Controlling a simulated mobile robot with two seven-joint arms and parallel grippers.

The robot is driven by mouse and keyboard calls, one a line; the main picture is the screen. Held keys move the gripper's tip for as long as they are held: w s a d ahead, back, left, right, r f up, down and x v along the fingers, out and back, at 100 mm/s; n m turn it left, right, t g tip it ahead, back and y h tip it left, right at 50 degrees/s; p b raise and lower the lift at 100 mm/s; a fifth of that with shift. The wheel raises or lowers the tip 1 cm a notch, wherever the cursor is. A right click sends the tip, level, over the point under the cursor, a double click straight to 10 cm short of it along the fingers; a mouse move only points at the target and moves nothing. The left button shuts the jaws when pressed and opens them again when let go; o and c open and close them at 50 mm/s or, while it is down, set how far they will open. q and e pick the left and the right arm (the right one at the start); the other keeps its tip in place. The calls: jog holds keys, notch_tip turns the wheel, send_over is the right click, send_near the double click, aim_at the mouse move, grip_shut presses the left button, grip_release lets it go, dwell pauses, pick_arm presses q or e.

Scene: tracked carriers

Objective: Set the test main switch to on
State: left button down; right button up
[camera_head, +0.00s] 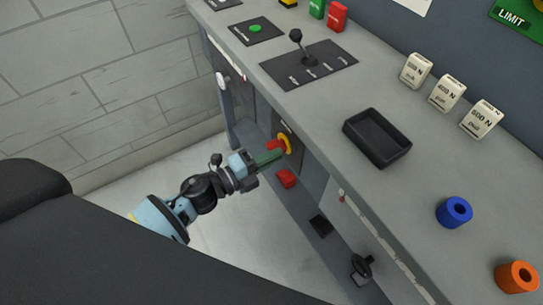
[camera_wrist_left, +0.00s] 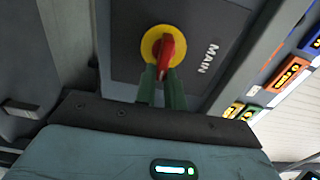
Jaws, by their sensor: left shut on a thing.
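The main switch is a red handle (camera_wrist_left: 167,50) on a round yellow disc (camera_wrist_left: 149,48), on a dark panel (camera_wrist_left: 205,18) marked MAIN. In the head view the red handle (camera_head: 275,145) and the yellow disc (camera_head: 286,143) show on the bench's front face, below the worktop. My left gripper (camera_wrist_left: 163,74) has its green fingers shut on the red handle, one finger on each side. In the wrist view the handle runs roughly up and down the picture, slightly tilted. The left gripper also shows in the head view (camera_head: 275,154). My right gripper is not in view.
The grey worktop (camera_head: 400,90) overhangs the switch. It bears a lever panel (camera_head: 308,64), a black tray (camera_head: 377,137), several pale weight blocks, a blue ring (camera_head: 454,212) and an orange ring (camera_head: 517,277). A red part (camera_head: 287,178) sits below the switch. Floor left of the bench is clear.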

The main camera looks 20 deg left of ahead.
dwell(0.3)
pick_arm(q)
jog(key=c, duration=1.5)
grip_release()
jog(key=shift+b+v, duration=0.3)
jog(key=shift+v, duration=3.65)
